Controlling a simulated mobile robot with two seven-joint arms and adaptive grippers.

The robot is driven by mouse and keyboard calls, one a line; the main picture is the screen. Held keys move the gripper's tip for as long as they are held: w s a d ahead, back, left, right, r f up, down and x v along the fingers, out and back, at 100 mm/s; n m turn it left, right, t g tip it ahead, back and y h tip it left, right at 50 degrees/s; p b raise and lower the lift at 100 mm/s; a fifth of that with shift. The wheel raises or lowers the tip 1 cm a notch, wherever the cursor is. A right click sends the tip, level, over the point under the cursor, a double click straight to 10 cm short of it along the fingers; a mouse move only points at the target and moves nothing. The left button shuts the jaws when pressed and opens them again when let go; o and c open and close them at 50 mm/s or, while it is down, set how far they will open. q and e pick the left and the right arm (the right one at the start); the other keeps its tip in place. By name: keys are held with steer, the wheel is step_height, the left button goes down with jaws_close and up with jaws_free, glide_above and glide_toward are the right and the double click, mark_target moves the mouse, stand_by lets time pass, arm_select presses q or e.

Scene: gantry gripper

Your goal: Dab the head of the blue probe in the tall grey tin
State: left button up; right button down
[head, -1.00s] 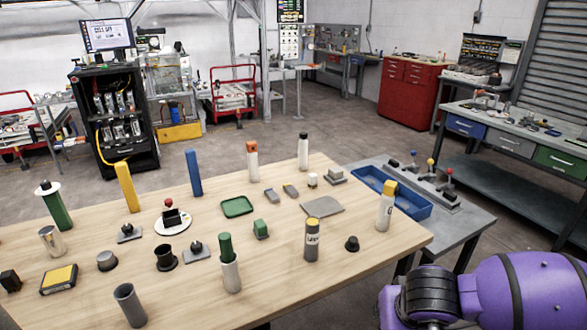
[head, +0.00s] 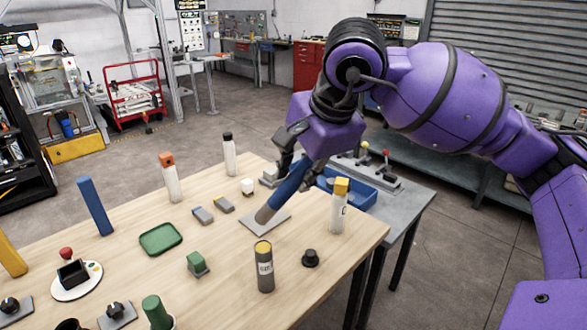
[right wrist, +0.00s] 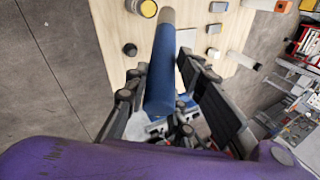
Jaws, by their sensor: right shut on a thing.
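The blue probe (head: 289,191) has a blue handle and a dull grey-brown head (head: 266,214). My right gripper (head: 299,163) is shut on its upper end, and the probe tilts down to the left. Its head is over the flat grey plate (head: 284,222); I cannot tell whether they touch. The probe also shows in the right wrist view (right wrist: 162,75), between the dark fingers. A tall grey tin (head: 265,272) with a label and a yellow top stands upright on the table, in front of the plate and apart from the probe. My left gripper is not in view.
A white bottle with a yellow cap (head: 339,207) stands close right of the probe. A black knob (head: 310,258) is right of the tin. A green tray (head: 160,239), a green block (head: 197,264) and a blue upright bar (head: 95,206) are left. A blue bin (head: 350,196) is beyond.

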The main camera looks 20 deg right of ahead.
steer(key=shift+s+f, duration=0.25)
steer(key=shift+f, duration=0.35)
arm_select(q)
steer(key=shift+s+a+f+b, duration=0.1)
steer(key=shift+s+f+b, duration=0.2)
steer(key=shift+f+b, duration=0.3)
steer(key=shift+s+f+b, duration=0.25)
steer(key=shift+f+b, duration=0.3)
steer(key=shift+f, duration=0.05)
arm_select(e)
step_height(320, 180, down, 4)
steer(key=shift+f, duration=0.2)
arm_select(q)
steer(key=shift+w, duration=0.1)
arm_select(e)
steer(key=shift+w, duration=0.1)
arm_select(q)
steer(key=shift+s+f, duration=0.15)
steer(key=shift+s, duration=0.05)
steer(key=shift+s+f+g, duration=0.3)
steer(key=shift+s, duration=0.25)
arm_select(e)
steer(key=shift+f, duration=0.25)
